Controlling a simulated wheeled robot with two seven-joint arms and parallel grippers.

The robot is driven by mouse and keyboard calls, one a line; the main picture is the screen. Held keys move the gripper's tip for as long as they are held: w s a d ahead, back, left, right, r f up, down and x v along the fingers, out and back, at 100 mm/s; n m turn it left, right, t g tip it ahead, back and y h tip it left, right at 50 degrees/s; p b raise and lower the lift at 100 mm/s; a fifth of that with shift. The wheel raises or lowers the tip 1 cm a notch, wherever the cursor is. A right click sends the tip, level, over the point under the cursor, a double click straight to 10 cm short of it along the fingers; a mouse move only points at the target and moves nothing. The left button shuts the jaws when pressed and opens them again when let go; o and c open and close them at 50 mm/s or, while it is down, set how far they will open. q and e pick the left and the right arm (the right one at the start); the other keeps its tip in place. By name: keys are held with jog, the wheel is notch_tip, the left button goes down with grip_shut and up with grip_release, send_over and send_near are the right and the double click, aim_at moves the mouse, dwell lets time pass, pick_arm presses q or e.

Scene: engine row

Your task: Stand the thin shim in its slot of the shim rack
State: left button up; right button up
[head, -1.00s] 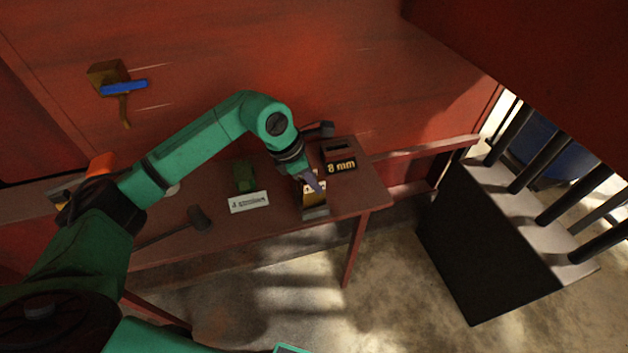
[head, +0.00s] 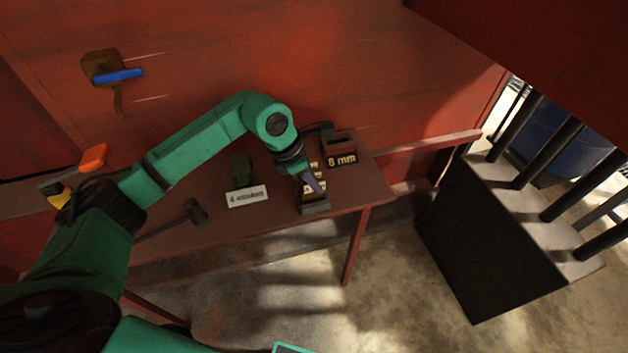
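My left gripper (head: 314,184) points down over the right end of the red table, at a small dark holder with pale yellow markings (head: 314,206). A grey-purple finger shows in front of it. The gap between the fingers is hidden, so I cannot tell whether it is open or shut, or whether it holds the thin shim. I cannot pick out the shim. The dark holder may be the shim rack, but its slots are too small to make out. A dark red block marked "8 mm" (head: 341,152) stands just behind and to the right. My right gripper is not in view.
On the red table (head: 265,225) are a white label card (head: 247,196), a green object (head: 242,168) and a dark hammer (head: 195,212). A red wall stands behind.

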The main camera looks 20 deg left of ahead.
pick_arm(q)
jog(key=o, duration=0.5)
jog(key=b+v, duration=0.1)
jog(key=v, duration=1.3)
jog(key=shift+r+b, duration=0.3)
jog(key=shift+b, duration=0.1)
